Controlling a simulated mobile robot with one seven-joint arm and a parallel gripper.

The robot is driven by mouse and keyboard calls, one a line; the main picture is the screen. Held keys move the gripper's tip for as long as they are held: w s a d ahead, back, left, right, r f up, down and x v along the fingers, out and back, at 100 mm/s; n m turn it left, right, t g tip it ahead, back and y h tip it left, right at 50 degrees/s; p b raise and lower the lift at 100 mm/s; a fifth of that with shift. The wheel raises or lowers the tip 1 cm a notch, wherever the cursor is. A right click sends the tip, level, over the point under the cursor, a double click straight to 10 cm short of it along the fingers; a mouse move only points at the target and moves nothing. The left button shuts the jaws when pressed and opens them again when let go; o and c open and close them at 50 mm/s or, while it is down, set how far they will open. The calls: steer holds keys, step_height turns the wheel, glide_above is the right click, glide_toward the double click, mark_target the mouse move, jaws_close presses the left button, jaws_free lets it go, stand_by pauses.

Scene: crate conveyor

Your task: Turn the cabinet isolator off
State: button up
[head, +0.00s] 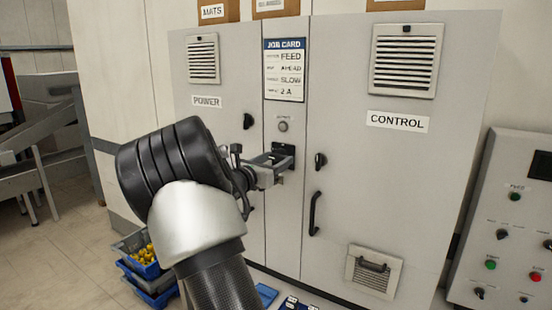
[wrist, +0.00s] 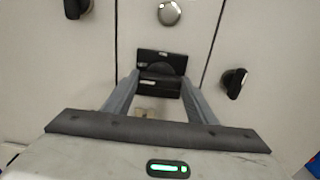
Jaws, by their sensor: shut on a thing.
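The cabinet isolator (wrist: 159,60) is a dark plate with a round-edged handle on the cabinet's narrow middle panel, between the POWER and CONTROL doors. In the head view the isolator (head: 290,150) is partly hidden by my gripper. My gripper (head: 282,160) reaches it straight on from the front. In the wrist view the two fingers of my gripper (wrist: 160,82) stand either side of the isolator's handle, shut on it. The handle's exact angle is hard to read, and its lower part is unclear between the fingers.
A round button (head: 283,126) sits above the isolator, under a job card (head: 284,70). Dark door knobs flank it on the left (head: 248,121) and right (head: 320,161). A door handle (head: 314,213) hangs lower right. Blue crates (head: 150,270) stand on the floor at left; a control box (head: 510,220) stands at right.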

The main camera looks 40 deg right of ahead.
stand_by(0.4)
steer(key=o, duration=1.1)
steer(key=shift+c, duration=0.2)
steer(key=shift+a, duration=0.1)
steer(key=b+v, duration=0.1)
steer(key=v, duration=1.6)
steer(key=shift+s+a, duration=0.1)
steer(key=shift+s, duration=0.1)
